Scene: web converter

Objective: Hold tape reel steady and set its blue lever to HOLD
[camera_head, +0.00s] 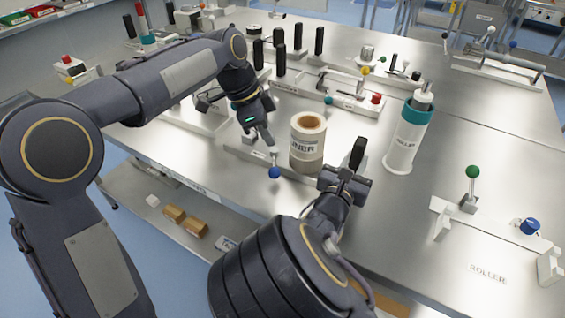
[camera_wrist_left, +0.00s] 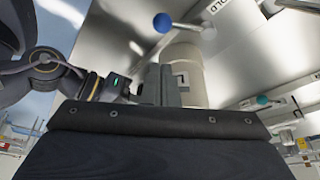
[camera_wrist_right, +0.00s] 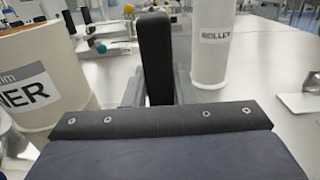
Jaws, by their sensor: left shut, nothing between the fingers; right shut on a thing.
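The tape reel (camera_head: 307,140), a cream roll with a brown core and a LINER label, stands upright near the table's front edge. A lever with a blue ball (camera_head: 274,172) sits at its front left; in the left wrist view the ball (camera_wrist_left: 163,22) is on a thin metal rod near a HOLD label (camera_wrist_left: 220,8). My left gripper (camera_head: 266,140) is shut and empty, pointing down just left of the reel and above the blue ball. My right gripper (camera_head: 344,180) is shut on a black upright handle (camera_wrist_right: 155,50), right of the reel. The handle's foot is hidden.
A white ROLLER cylinder with a teal band (camera_head: 408,135) stands to the right. A green-ball lever (camera_head: 472,172) and a blue knob (camera_head: 529,226) are farther right. Behind the reel is a fixture with a red button (camera_head: 376,98) and several black handles.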

